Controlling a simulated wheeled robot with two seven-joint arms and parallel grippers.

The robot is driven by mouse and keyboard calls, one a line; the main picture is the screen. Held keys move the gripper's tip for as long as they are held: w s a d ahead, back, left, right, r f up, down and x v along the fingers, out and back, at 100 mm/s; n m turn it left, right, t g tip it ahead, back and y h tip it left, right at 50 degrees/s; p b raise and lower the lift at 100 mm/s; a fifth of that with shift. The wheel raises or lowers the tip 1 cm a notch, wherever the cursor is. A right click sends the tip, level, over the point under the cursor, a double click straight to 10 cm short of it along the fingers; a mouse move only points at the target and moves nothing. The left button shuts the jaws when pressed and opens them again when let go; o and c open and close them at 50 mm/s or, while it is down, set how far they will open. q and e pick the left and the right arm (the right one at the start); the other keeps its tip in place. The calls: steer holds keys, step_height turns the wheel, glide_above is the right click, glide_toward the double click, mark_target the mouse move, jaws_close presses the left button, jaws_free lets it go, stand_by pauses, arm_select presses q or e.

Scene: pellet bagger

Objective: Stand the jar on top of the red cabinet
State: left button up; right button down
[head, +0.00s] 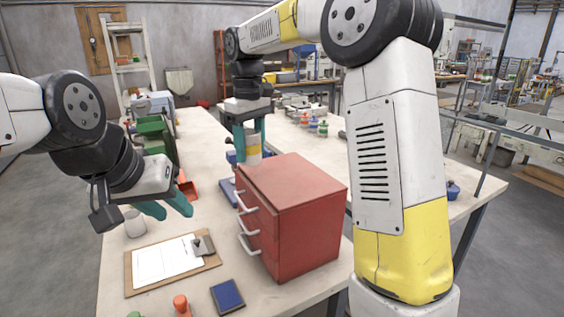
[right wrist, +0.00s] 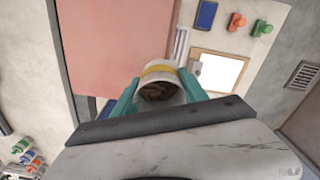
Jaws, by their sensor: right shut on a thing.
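The jar (head: 253,146) is pale with a yellow band and is held upright between the teal fingers of my right gripper (head: 247,134). The right wrist view shows the jar (right wrist: 160,74) from above, with an open mouth and brown contents. The red cabinet (head: 292,190) stands on the table with its handled drawers facing left. The jar appears just beyond the cabinet's far edge in the head view; the cabinet's top (right wrist: 115,45) lies beside it in the right wrist view. My left gripper (head: 165,209) is open and empty, above the table left of the cabinet.
A clipboard (head: 160,262) with paper, a blue pad (head: 227,296) and orange and green pieces lie in front. A pale cup (head: 135,223) stands under my left gripper. Green bins (head: 155,135) are at the back left. The cabinet top is bare.

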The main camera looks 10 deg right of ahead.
steer(key=d, duration=0.6)
steer(key=d+f, duration=0.1)
steer(key=d, duration=0.2)
steer(key=shift+w+d, duration=0.3)
steer(key=shift+d, duration=0.1)
steer(key=shift+f, duration=1.7)
steer(key=shift+f, duration=0.1)
steer(key=c, duration=0.6)
jaws_free()
